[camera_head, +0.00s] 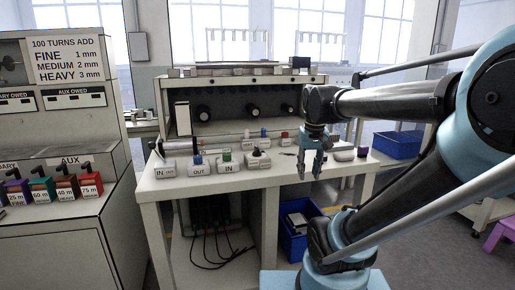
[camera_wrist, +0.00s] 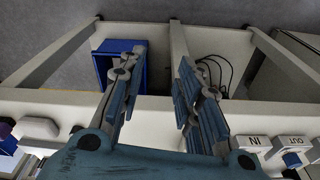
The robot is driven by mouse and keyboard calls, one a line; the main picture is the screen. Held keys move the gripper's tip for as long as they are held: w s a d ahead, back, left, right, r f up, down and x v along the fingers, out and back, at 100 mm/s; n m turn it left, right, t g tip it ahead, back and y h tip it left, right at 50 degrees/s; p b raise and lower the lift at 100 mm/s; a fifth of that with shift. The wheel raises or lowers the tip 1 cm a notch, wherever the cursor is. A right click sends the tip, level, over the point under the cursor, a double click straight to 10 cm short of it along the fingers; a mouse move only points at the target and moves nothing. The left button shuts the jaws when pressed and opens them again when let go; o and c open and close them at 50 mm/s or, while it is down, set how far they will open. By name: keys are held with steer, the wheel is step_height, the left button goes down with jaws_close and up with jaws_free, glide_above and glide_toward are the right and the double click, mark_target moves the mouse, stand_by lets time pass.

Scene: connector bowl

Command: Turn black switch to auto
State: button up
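In the head view a small black switch (camera_head: 257,152) stands on a white box on the bench top, right of the IN box with a green knob (camera_head: 227,156). Its label is too small to read. My gripper (camera_head: 309,175) hangs fingers down near the bench's front edge, to the right of this switch and apart from it. In the wrist view the two fingers of my gripper (camera_wrist: 157,60) are spread, with nothing between them. I cannot identify the black switch for sure in the wrist view.
The white bench (camera_head: 214,184) also carries IN and OUT boxes with coloured knobs. A cabinet (camera_head: 70,240) with black levers on coloured blocks stands at left. A blue bin (camera_head: 298,246) and hanging black cables (camera_head: 212,245) are under the bench; another blue bin (camera_head: 397,146) is behind right.

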steer(key=w+a+r, duration=0.7)
steer(key=w+r, duration=0.4)
steer(key=w, duration=0.1)
steer(key=n+g, duration=0.2)
glide_toward(257, 147)
steer(key=f, duration=0.9)
steer(key=shift+s+a+f, duration=0.1)
steer(key=shift+s, duration=0.1)
jaws_close()
